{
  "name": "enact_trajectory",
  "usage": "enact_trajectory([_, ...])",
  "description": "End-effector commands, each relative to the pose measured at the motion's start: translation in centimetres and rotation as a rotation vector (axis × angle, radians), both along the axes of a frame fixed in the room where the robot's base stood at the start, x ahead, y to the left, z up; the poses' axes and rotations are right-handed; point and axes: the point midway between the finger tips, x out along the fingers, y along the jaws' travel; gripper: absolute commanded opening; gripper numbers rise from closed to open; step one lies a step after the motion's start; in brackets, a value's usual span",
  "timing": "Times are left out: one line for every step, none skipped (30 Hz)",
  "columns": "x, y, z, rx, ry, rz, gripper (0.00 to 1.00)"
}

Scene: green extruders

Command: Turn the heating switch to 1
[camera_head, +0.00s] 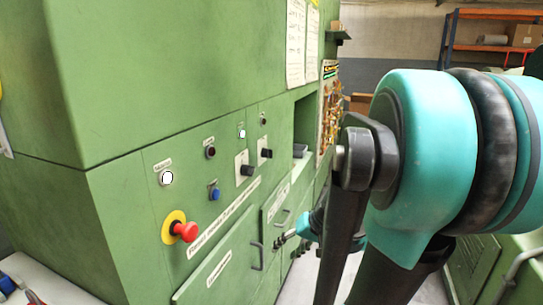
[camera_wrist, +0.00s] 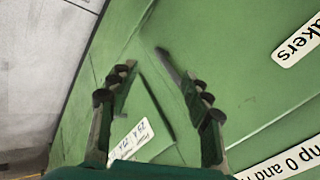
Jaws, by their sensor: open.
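Two black rotary switches (camera_head: 247,170) (camera_head: 265,153) on white plates sit on the green machine's front panel in the head view. Their labels are too small to read, so I cannot tell which is the heating switch or its setting. My gripper (camera_head: 285,238) is low in front of the machine, right of and below these switches, partly hidden behind my arm. In the wrist view my gripper (camera_wrist: 145,60) is open, with nothing visibly held between its fingers. Green panel surface and a thin dark bar or gap lie beyond the fingers. No rotary switch is recognisable there.
A red emergency button (camera_head: 186,232) and a blue button (camera_head: 214,194) stick out of the panel. A label ending "akers" (camera_wrist: 298,38) shows in the wrist view. Shelving (camera_head: 480,45) stands behind, right.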

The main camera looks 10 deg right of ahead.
Motion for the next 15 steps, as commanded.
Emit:
enact_trajectory([1.6,-0.5,1.8,0.087,-0.021,-0.012,0.49])
enact_trajectory([2.5,-0.6,3.0,0.142,-0.042,-0.011,0.49])
enact_trajectory([3.6,-0.9,4.7,0.214,-0.073,-0.008,0.49])
enact_trajectory([4.5,-1.3,6.0,0.267,-0.101,-0.006,0.49])
enact_trajectory([5.3,-1.8,7.4,0.319,-0.132,-0.005,0.49])
enact_trajectory([6.4,-2.6,9.4,0.385,-0.18,-0.001,0.49])
enact_trajectory([7.1,-3.3,10.8,0.432,-0.217,0.003,0.49])
enact_trajectory([7.7,-4.1,12.3,0.475,-0.259,0.006,0.49])
enact_trajectory([8.4,-5.3,14.1,0.528,-0.314,0.01,0.49])
enact_trajectory([8.8,-6.2,15.5,0.564,-0.354,0.013,0.49])
enact_trajectory([9.2,-7.1,16.7,0.594,-0.394,0.016,0.49])
enact_trajectory([9.5,-8.3,18.3,0.63,-0.446,0.022,0.49])
enact_trajectory([9.7,-9.1,19.3,0.653,-0.481,0.025,0.49])
enact_trajectory([9.8,-9.8,20.2,0.672,-0.514,0.028,0.49])
enact_trajectory([9.9,-10.7,21.2,0.693,-0.551,0.031,0.49])
